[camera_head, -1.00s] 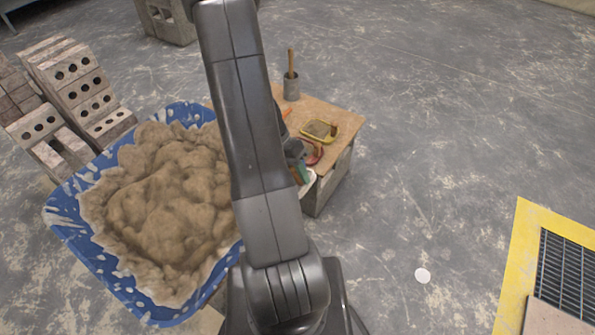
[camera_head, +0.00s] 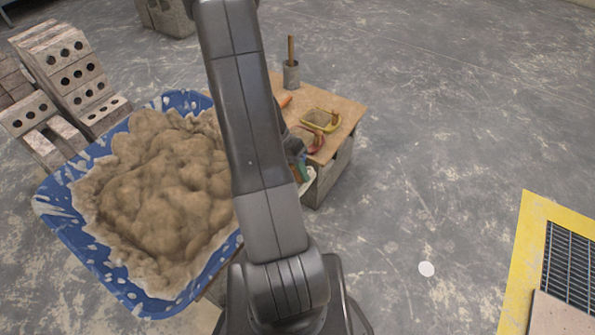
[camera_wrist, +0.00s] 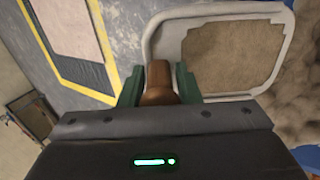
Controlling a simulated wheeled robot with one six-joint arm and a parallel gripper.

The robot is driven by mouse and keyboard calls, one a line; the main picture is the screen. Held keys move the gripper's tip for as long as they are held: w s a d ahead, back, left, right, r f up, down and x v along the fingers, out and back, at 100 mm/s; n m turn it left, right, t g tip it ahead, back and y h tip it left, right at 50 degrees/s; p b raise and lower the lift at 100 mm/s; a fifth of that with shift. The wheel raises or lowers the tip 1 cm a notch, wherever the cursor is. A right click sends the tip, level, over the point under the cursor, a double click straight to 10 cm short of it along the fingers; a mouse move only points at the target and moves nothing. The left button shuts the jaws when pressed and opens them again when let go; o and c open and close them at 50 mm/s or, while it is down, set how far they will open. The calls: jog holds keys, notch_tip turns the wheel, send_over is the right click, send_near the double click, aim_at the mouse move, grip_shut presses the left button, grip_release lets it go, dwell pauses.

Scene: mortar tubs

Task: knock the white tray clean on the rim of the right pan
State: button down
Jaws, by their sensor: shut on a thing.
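My gripper (camera_wrist: 159,85) is shut on a brown handle (camera_wrist: 159,80), with a green finger on either side. The white tray (camera_wrist: 288,50) lies beyond the handle in the wrist view, with a jagged brown layer of mortar (camera_wrist: 225,58) across much of it. In the head view my arm hides most of the gripper; a green finger (camera_head: 302,172) and a sliver of the white tray (camera_head: 307,186) show beside the table. A blue tub (camera_head: 55,215) heaped with mortar stands left of my arm; I cannot tell whether it is the right pan. Its blue wall also shows in the wrist view (camera_wrist: 290,124).
A wooden table (camera_head: 347,104) holds a yellow-rimmed tray (camera_head: 322,119), a red-handled item (camera_head: 317,142) and a grey cup (camera_head: 291,75) with a stick. Bricks (camera_head: 70,75) are stacked behind the tub. A yellow-edged grate (camera_head: 570,262) lies right.

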jog(key=shift+f, duration=0.75)
notch_tip(320, 180, up, 7)
jog(key=p, duration=0.4)
jog(key=shift+f, duration=0.15)
